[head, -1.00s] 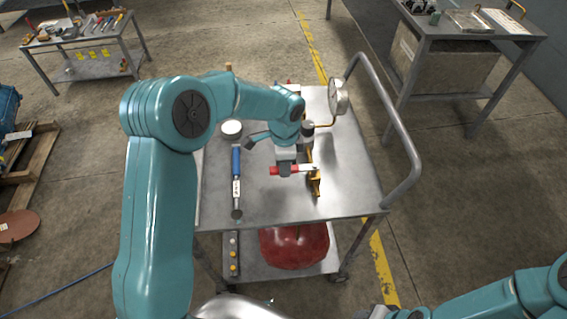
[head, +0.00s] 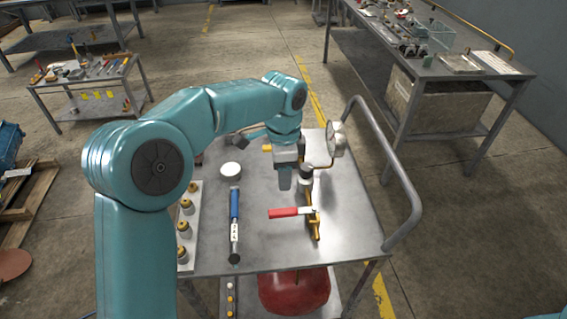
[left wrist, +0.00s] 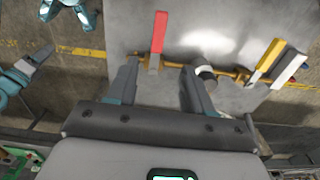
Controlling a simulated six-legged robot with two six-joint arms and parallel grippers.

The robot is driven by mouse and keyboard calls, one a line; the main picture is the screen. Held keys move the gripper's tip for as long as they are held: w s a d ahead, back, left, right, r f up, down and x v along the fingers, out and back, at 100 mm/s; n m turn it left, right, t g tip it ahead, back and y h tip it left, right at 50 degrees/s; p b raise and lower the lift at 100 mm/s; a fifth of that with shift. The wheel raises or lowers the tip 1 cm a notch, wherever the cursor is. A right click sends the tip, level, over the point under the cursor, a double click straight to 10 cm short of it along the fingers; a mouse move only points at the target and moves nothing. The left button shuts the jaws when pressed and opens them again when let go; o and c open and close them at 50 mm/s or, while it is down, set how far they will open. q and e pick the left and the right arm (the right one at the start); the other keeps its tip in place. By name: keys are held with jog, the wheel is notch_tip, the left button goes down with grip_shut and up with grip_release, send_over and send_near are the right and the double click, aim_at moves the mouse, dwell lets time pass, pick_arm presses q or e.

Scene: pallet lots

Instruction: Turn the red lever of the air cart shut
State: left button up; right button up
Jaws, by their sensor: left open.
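The red lever (head: 283,212) sits on the brass pipe (head: 315,228) on top of the grey metal air cart (head: 345,236). It points left, across the pipe. In the left wrist view the lever (left wrist: 158,42) stands between the lines of the two fingers, beyond their tips. My left gripper (head: 284,180) is open and empty above the cart, just behind the lever in the head view and apart from it. It also shows in the left wrist view (left wrist: 160,78). My right gripper is not visible in the head view.
A pressure gauge (head: 335,138) and the cart's push handle (head: 390,160) rise at the right. A blue-handled tool (head: 235,208), a white round lid (head: 231,169) and a strip of brass fittings (head: 185,229) lie left of the lever. A red tank (head: 293,291) sits below.

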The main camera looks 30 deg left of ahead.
pick_arm(q)
notch_tip(320, 180, up, 3)
jog(key=shift+f, duration=0.2)
jog(key=shift+s, duration=0.15)
dwell(0.4)
